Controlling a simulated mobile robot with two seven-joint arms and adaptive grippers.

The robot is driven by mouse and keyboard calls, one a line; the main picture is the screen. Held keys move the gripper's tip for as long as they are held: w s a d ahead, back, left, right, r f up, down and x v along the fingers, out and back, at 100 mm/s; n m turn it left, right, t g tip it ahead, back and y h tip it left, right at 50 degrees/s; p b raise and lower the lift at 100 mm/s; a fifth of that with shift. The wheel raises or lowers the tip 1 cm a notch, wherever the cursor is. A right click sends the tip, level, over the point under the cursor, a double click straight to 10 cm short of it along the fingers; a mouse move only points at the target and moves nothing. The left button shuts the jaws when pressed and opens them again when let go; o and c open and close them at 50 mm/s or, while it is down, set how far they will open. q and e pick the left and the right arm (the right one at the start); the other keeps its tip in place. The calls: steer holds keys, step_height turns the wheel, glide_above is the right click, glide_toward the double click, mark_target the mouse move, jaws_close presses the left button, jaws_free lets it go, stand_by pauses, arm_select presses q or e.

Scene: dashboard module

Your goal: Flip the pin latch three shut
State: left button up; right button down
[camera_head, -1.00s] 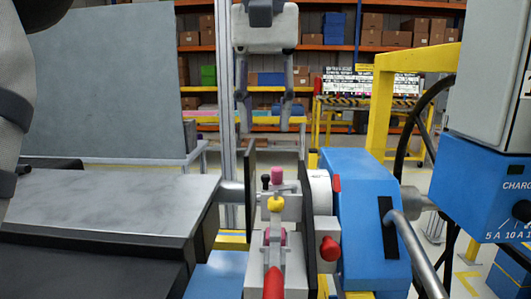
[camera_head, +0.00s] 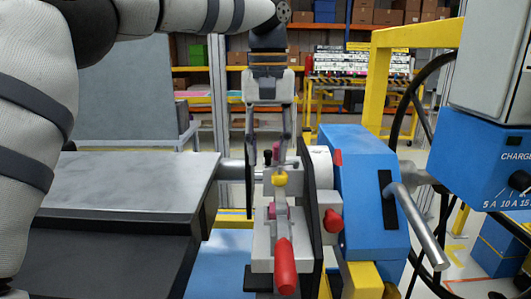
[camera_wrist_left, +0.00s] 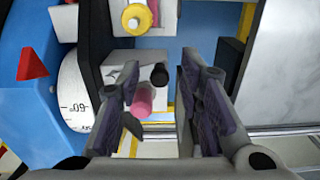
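The module in the middle of the head view carries several small coloured controls on a grey block (camera_head: 262,235). A black-tipped pin (camera_head: 267,158) and a pink-tipped pin (camera_head: 276,153) stand at its far end, with a yellow knob (camera_head: 280,179) in front. No label shows which is pin latch three. My left gripper (camera_head: 268,146) points down over the two pins, fingers apart and empty. In the left wrist view, the pink pin (camera_wrist_left: 143,99) and the black pin (camera_wrist_left: 159,75) appear between the open fingers (camera_wrist_left: 155,105), the pink one nearer the left finger. Contact cannot be told.
A red-handled lever (camera_head: 285,265) stands at the block's near end. A red knob (camera_head: 333,220), a blue housing (camera_head: 365,190) and a metal bar handle (camera_head: 420,230) are to the right. A grey table (camera_head: 120,185) is at left. A charger box (camera_head: 490,165) stands far right.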

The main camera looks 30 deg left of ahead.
arm_select(q)
steer(key=shift+w+a+f, duration=0.1)
steer(key=shift+w, duration=0.05)
jaws_close()
steer(key=shift+w+a+m, duration=0.25)
steer(key=shift+m, duration=0.55)
steer(key=shift+w+a+m, duration=0.2)
steer(key=shift+w+m, duration=0.1)
steer(key=shift+m, duration=0.4)
jaws_free()
